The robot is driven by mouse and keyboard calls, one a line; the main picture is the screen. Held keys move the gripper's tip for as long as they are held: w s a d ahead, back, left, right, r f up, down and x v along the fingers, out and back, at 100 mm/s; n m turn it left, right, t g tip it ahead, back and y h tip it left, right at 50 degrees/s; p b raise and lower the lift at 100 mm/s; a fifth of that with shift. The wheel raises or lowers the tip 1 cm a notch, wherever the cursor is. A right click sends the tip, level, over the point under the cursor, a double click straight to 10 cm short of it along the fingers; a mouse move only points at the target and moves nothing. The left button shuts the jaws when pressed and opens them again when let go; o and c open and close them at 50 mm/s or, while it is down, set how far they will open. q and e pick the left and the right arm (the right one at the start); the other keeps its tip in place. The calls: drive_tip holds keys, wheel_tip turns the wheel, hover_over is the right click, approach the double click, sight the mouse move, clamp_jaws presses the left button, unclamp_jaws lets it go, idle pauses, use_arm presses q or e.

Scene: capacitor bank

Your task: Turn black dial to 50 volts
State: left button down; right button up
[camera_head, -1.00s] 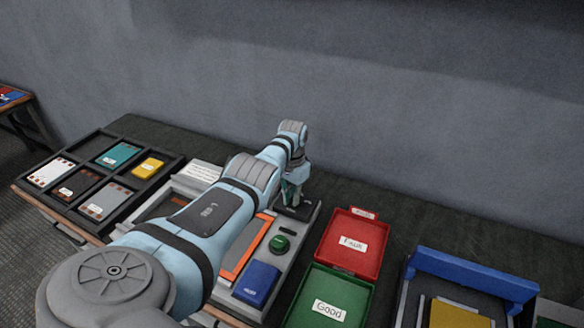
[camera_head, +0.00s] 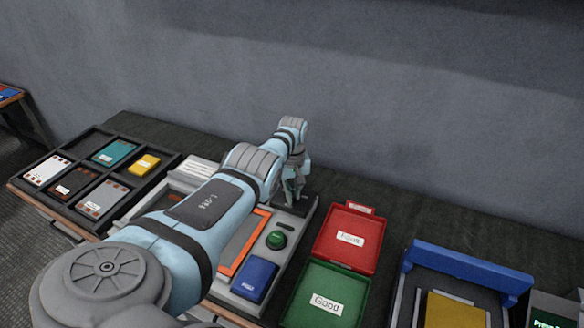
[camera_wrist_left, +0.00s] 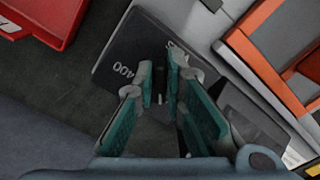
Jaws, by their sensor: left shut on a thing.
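The black dial (camera_wrist_left: 160,84) sits on a dark plate (camera_wrist_left: 120,62) in the left wrist view, with a white "400" mark readable near it and other marks partly covered. My left gripper (camera_wrist_left: 163,88) has its teal-padded fingers close together around the dial, shut on it. In the head view my left gripper (camera_head: 293,188) reaches down to the far right corner of the grey test panel (camera_head: 290,240). The dial itself is mostly hidden there, and its setting cannot be read. My right gripper is not in view.
Right of the panel are a red tray (camera_head: 345,258) and a green "Good" tray (camera_head: 325,320). A green button (camera_head: 277,240) and a blue block (camera_head: 254,281) are on the panel. A dark compartment rack (camera_head: 112,181) is at left, a blue-edged fixture (camera_head: 468,267) at right.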

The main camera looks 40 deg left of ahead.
use_arm(q)
drive_tip(key=shift+w+n+b, duration=0.15)
drive_tip(key=shift+n+b, duration=0.05)
drive_tip(key=shift+n, duration=0.95)
drive_tip(key=shift+w+n+b, duration=0.1)
drive_tip(key=shift+n+b, duration=0.1)
drive_tip(key=shift+n, duration=0.95)
drive_tip(key=c, duration=1.7)
unclamp_jaws()
drive_tip(key=shift+d, duration=0.1)
drive_tip(key=shift+o, duration=0.2)
wheel_tip(320, 180, up, 12)
